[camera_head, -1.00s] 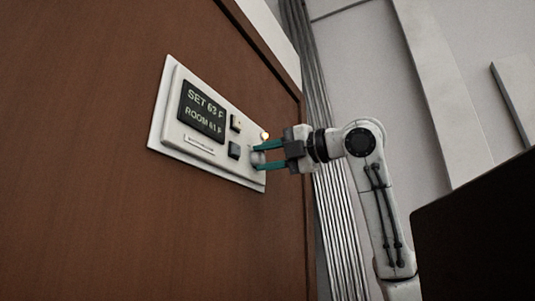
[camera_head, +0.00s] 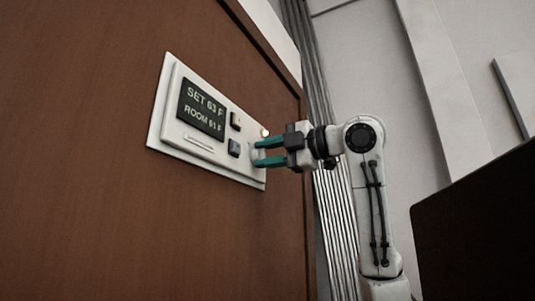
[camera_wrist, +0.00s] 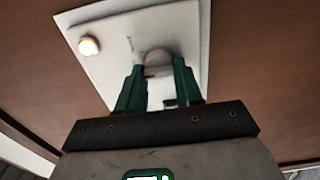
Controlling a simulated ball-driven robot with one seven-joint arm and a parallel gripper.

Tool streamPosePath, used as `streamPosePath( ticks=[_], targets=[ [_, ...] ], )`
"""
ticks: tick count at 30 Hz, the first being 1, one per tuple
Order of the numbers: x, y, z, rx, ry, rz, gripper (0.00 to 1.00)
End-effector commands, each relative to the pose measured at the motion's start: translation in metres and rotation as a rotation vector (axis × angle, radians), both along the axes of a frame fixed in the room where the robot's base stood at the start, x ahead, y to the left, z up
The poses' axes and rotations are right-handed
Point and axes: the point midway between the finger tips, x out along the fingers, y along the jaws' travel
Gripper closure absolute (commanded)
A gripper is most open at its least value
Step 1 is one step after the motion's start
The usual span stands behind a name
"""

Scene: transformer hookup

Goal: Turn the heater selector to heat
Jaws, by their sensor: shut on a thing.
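The white heater panel (camera_head: 215,158) is mounted on the brown wooden surface. Its dark display (camera_head: 202,109) reads SET 63 F and ROOM 61 F. The round pale selector knob (camera_head: 256,154) is at the panel's right end. My gripper (camera_head: 257,153) has its two green fingers on either side of the knob and is shut on it. In the wrist view, the knob (camera_wrist: 158,57) shows between the fingertips (camera_wrist: 159,65), with a small red mark near it. The fingers hide much of the knob, and I cannot read its setting.
A lit round lamp (camera_head: 264,132) is just above the knob; it also shows in the wrist view (camera_wrist: 89,46). Two square buttons, one tan (camera_head: 235,121) and one dark (camera_head: 234,148), sit between display and knob. Vertical pipes (camera_head: 318,120) run behind my arm.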

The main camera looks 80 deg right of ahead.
Motion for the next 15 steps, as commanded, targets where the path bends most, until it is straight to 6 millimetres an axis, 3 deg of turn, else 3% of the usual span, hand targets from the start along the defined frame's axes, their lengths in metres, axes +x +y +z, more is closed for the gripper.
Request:
streamPosePath(
  ticks=[2,3,10,15],
  targets=[
    [-0.0002,-0.0015,-0.0013,0.003,0.002,-0.003,0.95],
    [-0.0002,-0.0015,-0.0013,0.003,0.002,-0.003,0.63],
    [-0.0001,-0.0009,-0.0008,0.0,0.002,-0.001,0.41],
    [0.0,-0.0005,-0.0005,-0.001,0.001,-0.001,0.4]
  ],
)
